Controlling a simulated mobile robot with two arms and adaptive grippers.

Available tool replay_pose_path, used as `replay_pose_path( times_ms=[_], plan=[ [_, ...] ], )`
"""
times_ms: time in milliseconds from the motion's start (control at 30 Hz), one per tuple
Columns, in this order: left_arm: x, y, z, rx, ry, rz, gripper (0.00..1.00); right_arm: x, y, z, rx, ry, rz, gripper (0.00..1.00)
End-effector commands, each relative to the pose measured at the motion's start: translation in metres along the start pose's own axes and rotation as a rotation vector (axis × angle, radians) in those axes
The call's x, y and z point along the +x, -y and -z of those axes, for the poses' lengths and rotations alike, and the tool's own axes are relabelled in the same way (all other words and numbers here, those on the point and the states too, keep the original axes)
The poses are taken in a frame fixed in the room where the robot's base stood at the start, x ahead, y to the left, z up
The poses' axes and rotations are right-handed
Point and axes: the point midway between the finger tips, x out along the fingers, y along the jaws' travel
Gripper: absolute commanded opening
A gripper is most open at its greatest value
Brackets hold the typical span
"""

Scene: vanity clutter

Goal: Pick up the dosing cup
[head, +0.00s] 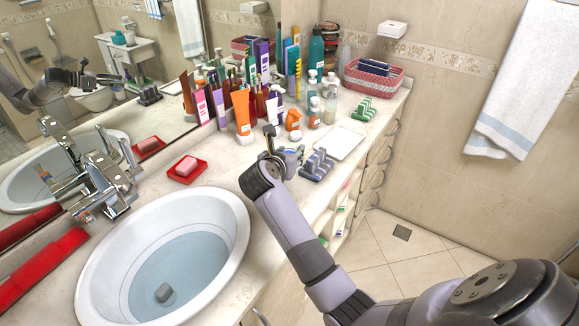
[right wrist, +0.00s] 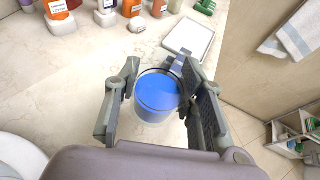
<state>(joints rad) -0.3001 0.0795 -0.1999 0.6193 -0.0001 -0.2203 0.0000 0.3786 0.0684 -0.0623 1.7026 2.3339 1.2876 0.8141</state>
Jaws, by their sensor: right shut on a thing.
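The dosing cup (right wrist: 157,93) is a clear round cup with blue liquid in it. In the right wrist view it sits between the two fingers of my right gripper (right wrist: 160,76), which is shut on it. In the head view my right gripper (head: 279,147) is over the vanity counter near its front edge, and only a small bluish bit of the cup (head: 292,156) shows past the fingers. I cannot tell whether the cup's base touches the counter. My left gripper is not in view.
Several bottles and tubes, including an orange tube (head: 242,112), crowd the back. A red soap dish (head: 178,180) and the sink (head: 240,238) are left.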

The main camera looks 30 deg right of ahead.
Motion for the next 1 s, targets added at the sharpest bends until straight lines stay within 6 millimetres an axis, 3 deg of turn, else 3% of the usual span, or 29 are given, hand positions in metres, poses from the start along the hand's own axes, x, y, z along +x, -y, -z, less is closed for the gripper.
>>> replay_pose_path(
  times_ms=[500,1000],
  plan=[
    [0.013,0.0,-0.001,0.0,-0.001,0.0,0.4,-0.022,0.001,-0.054,0.003,0.002,-0.001,0.07],
    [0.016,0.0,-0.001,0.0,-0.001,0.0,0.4,-0.031,0.002,-0.073,0.0,0.002,-0.001,0.07]
  ],
)
